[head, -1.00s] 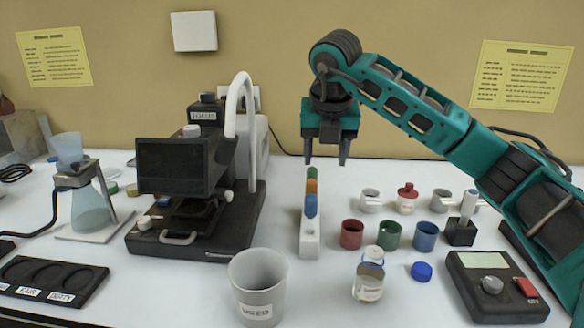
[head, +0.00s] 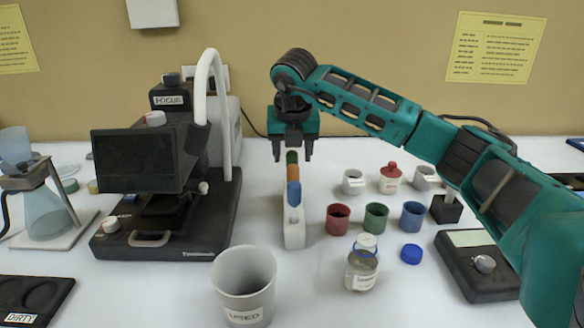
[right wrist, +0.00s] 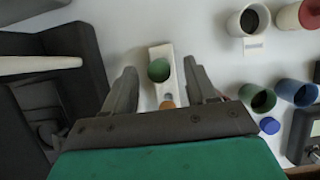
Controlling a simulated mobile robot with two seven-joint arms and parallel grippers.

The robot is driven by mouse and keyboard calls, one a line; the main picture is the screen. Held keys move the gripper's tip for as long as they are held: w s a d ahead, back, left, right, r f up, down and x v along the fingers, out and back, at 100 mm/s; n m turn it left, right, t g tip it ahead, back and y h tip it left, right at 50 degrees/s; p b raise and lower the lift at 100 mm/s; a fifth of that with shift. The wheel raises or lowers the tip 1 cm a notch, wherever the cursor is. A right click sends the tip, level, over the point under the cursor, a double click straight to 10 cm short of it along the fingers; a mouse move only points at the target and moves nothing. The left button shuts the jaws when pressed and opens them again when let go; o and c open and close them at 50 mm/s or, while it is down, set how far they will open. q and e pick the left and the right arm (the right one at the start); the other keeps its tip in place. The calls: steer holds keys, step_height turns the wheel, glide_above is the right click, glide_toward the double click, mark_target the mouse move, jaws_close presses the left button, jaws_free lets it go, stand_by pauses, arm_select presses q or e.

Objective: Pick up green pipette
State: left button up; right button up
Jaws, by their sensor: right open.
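The green pipette (head: 292,157) stands at the far end of a white rack (head: 294,235), behind an orange pipette (head: 293,173) and a blue pipette (head: 294,194). My right gripper (head: 292,158) is open, pointing down, with its fingers at the height of the green top. In the right wrist view the green pipette's round top (right wrist: 159,70) lies between the two open fingers (right wrist: 158,82), with a gap on both sides. The orange top (right wrist: 167,105) is partly hidden by the gripper body. My left gripper is not in view.
A microscope (head: 165,185) stands left of the rack. A grey USED cup (head: 245,283) is in front. Red (head: 338,218), green (head: 376,217) and blue (head: 412,216) cups and a glass jar (head: 361,268) are to the right, near a blue cap (head: 411,254).

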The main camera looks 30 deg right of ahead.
steer(key=x, duration=0.4)
steer(key=shift+f, duration=0.15)
steer(key=shift+c, duration=0.4)
steer(key=c, duration=0.5)
